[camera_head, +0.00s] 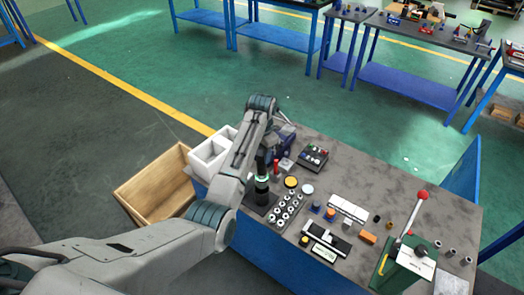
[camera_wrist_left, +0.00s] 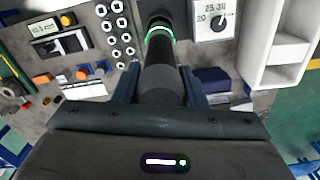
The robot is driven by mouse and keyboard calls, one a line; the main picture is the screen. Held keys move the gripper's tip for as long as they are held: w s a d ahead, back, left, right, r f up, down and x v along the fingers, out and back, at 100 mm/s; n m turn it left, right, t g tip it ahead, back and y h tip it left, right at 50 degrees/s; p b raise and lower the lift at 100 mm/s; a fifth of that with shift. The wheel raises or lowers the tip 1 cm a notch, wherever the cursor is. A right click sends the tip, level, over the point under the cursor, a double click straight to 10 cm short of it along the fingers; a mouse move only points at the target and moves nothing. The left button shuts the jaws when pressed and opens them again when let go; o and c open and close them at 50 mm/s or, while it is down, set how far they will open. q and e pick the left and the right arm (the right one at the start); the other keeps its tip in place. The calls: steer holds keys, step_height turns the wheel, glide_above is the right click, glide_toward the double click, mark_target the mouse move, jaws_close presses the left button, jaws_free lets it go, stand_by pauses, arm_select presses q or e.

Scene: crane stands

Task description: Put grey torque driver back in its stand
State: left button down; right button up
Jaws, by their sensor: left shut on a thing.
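The grey torque driver (camera_wrist_left: 160,85) is dark, with a glowing green ring, and stands about upright between my fingers. My left gripper (camera_wrist_left: 161,92) is shut on it. In the head view the driver (camera_head: 262,184) shows below my left wrist, its green ring partway down. A dark base (camera_head: 258,199), which may be its stand, lies on the workbench under the driver. I cannot tell whether the driver's lower end is seated in it or just above it. My arm hides part of this area. My right gripper is not in view.
On the workbench (camera_head: 345,165) are a tray of round sockets (camera_head: 287,211), a dial panel (camera_wrist_left: 212,20), white bins (camera_head: 212,152) and a green press with a red-knobbed lever (camera_head: 422,196). A wooden crate (camera_head: 155,185) stands left of the bench. Bare bench top lies at the back right.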

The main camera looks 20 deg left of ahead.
mark_target(262, 163)
arm_select(q)
steer(key=shift+f+b, duration=0.8)
steer(key=shift+f, duration=1.8)
steer(key=c, duration=0.9)
jaws_free()
steer(key=shift+o, duration=0.4)
steer(key=shift+s+f, duration=0.1)
steer(key=shift+s, duration=0.05)
step_height(262, 163, up, 3)
steer(key=p, duration=0.2)
steer(key=shift+p, duration=0.35)
steer(key=shift+r, duration=1.05)
